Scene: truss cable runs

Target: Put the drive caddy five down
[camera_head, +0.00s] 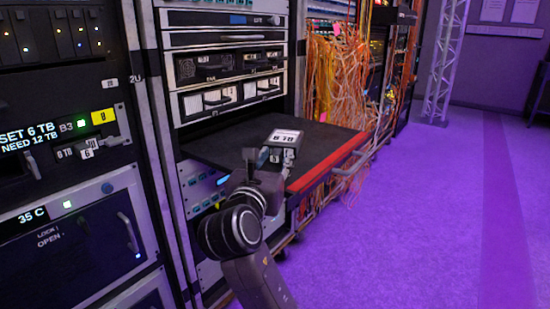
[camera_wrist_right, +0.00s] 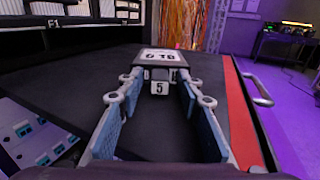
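The drive caddy five (camera_head: 286,137) is a dark box with a white "TB" label on top. It appears to lie on the black pull-out shelf (camera_head: 225,142), whose front edge is red. In the right wrist view its front tag (camera_wrist_right: 159,88) reads 5, and the shelf (camera_wrist_right: 70,75) spreads around it. My right gripper (camera_head: 268,163) is at the caddy's near end. In the wrist view its fingers (camera_wrist_right: 159,76) stand apart at either side of the caddy's front, with gaps showing beside the tag. My left gripper is out of view.
A rack at left holds a drive bay (camera_head: 97,130) with a "6 TB, need 12 TB" display. Orange cables (camera_head: 330,80) hang behind the shelf. A metal handle (camera_head: 352,160) sticks out from the shelf front. The purple floor (camera_head: 430,210) at right is clear.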

